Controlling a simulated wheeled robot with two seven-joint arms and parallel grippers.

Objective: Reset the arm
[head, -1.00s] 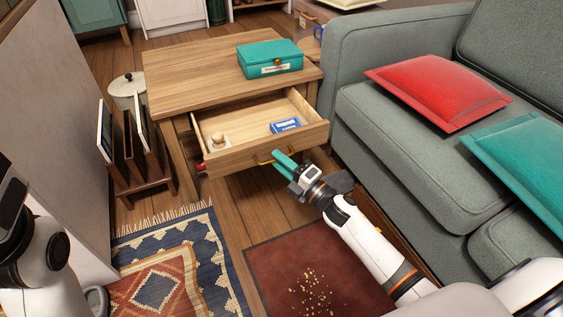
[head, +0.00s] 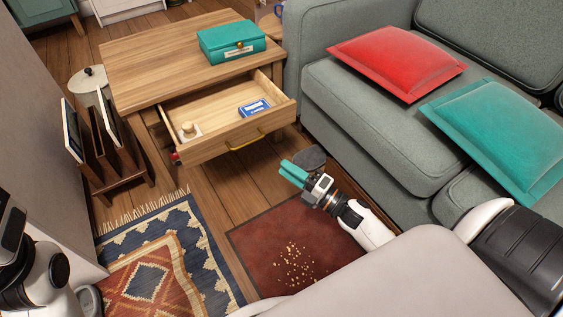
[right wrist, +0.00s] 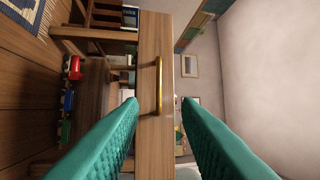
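My right gripper (head: 292,173) is low in front of the wooden table, beside the sofa. Its teal fingers are apart with nothing between them, as the right wrist view (right wrist: 160,112) shows. The table's drawer (head: 222,141) is pulled out. Its brass handle (head: 246,139) is ahead of my fingers, apart from them; it also shows in the right wrist view (right wrist: 158,86). My left arm (head: 45,275) shows at the lower left edge; its fingers are out of view.
The drawer holds a blue box (head: 254,108) and a small pale wooden object (head: 189,131). A teal case (head: 232,43) sits on the table (head: 150,62). The grey sofa (head: 375,130) bounds the right side. A rack (head: 118,165) stands left. Crumbs (head: 297,265) lie on the red mat (head: 262,245).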

